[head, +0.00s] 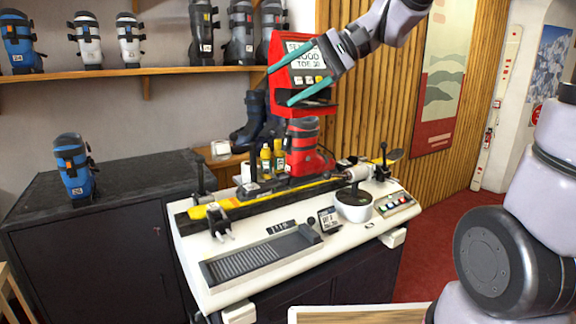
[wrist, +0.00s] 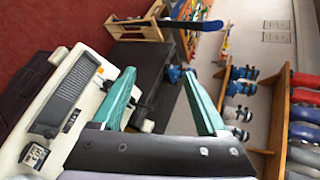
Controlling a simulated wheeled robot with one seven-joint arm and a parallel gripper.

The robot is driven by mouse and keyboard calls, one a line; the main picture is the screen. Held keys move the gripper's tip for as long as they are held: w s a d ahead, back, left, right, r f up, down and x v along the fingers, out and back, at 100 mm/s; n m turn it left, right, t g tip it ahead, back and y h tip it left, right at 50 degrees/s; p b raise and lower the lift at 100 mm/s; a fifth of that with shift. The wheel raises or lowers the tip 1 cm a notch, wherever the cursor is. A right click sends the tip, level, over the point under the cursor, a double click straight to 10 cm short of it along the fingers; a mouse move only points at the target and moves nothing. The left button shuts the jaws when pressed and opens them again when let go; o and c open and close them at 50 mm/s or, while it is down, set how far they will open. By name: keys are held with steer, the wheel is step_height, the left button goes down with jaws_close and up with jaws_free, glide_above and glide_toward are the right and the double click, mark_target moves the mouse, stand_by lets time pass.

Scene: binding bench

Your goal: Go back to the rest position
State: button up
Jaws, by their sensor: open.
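My gripper (head: 280,88) has two teal fingers spread apart with nothing between them.
A dark cabinet (head: 100,240) with a blue boot (head: 73,165) stands left of the bench. A wall shelf (head: 110,74) holds several boots. A white bowl (head: 353,207) and a small card display (head: 328,219) are on the bench. Red carpet (head: 440,225) lies open at the right.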

steer(key=s+d+f+t+h, duration=0.1)
steer(key=s+d+t+h, duration=0.1)
steer(key=d, duration=0.6)
steer(key=s+d+f+m+t+h, duration=0.1)
steer(key=s+d+t+h, duration=0.1)
steer(key=d, duration=0.6)
steer(key=s+d+f+m+t+h, duration=0.1)
steer(key=s+d+f+t+h, duration=0.1)
steer(key=d+h, duration=0.3)
steer(key=d+t, duration=0.1)
steer(key=d, duration=0.2)
steer(key=shift+d+t+h, duration=0.15)
steer(key=shift+t+h, duration=0.15)
steer(key=shift+h, duration=0.1)
